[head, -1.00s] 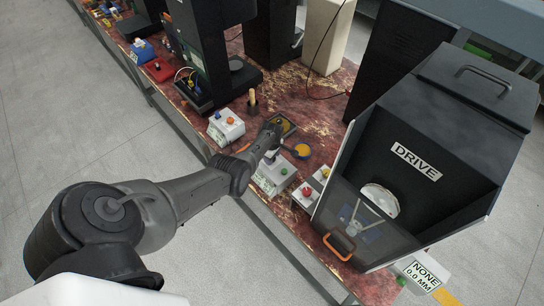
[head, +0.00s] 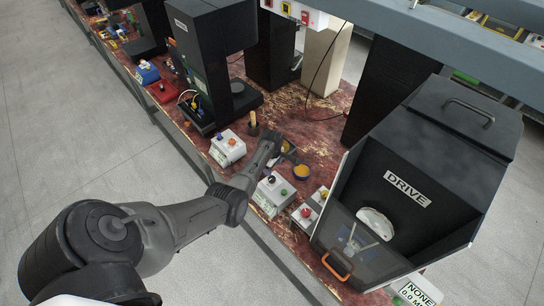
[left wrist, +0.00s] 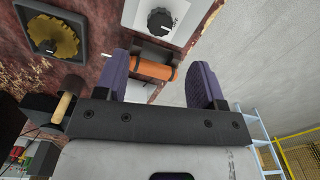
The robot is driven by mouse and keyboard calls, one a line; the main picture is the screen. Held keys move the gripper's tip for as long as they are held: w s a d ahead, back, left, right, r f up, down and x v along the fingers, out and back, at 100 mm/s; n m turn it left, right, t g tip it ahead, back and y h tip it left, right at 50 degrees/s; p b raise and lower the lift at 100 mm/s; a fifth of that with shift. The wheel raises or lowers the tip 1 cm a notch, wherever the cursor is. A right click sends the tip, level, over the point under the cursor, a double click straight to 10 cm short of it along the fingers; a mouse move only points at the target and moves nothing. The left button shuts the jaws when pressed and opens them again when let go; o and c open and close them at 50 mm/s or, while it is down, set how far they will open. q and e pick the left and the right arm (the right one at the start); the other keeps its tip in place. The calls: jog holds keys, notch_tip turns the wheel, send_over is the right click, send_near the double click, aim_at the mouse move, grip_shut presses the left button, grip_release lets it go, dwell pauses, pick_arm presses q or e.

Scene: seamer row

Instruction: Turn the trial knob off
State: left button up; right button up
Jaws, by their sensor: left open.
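A black round knob (head: 270,181) sits on a small white box (head: 276,195) with a green button in the head view; I take it as the trial knob. In the left wrist view the black knob (left wrist: 160,21) is at the top, with a light pointer mark whose setting I cannot read. My left gripper (head: 273,144) is just beyond the knob, apart from it. In the left wrist view its two purple fingers (left wrist: 160,70) are spread. An orange cylinder (left wrist: 152,71) shows between them, apparently not gripped. My right gripper is out of view.
A white box with a red button (head: 305,212) and the black DRIVE machine (head: 425,190) stand to the right. A white box with orange and blue knobs (head: 228,148) is to the left. A yellow disc (head: 301,171) and an upright wooden handle (head: 253,122) are nearby.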

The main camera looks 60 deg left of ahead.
pick_arm(q)
jog(key=shift+r+p, duration=0.3)
jog(key=shift+r, duration=2)
